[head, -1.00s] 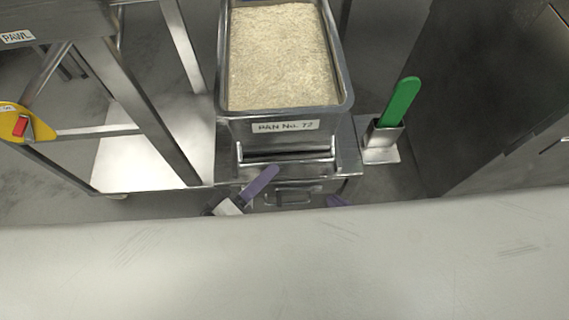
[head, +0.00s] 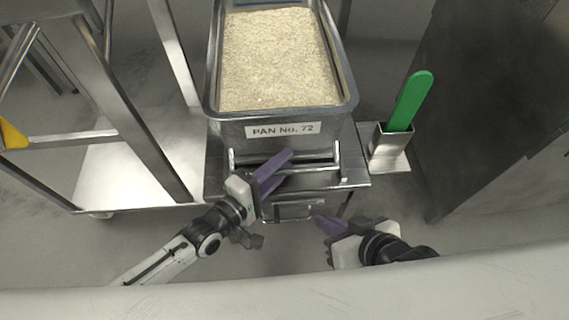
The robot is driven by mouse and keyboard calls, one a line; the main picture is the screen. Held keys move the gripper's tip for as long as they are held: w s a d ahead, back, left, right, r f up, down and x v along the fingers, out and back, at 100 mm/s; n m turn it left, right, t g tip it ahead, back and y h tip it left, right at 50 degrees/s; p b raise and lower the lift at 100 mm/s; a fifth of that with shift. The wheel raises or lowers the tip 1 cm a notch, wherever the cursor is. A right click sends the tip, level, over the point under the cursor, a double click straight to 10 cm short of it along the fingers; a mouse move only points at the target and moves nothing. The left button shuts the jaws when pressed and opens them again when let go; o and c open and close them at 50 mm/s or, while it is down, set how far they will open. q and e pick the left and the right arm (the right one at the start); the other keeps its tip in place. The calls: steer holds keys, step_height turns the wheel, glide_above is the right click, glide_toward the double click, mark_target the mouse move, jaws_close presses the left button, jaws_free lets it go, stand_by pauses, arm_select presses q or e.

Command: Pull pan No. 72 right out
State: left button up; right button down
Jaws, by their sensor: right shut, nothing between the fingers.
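Pan No. 72 (head: 282,130) is a deep steel pan filled with pale rice, with its label on the front wall. A bar handle (head: 320,163) runs across below the label. My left gripper (head: 287,163) has its purple fingers at the front of the handle, overlapping it left of the middle. I cannot tell whether they touch or grip the bar. My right gripper (head: 325,223) is shut and empty, low in front of the stand, to the right and apart from the handle.
The pan sits on a steel stand (head: 357,171). A green-handled tool (head: 409,100) stands in a steel holder (head: 390,152) to the right. A steel rack (head: 140,165) is at left and a dark cabinet (head: 470,130) at right. A pale surface (head: 480,275) crosses the front.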

arm_select(q)
steer(key=shift+w+d, duration=0.35)
steer(key=shift+d, duration=0.05)
steer(key=shift+c, duration=0.3)
jaws_close()
steer(key=shift+s+f, duration=0.1)
steer(key=shift+s, duration=0.05)
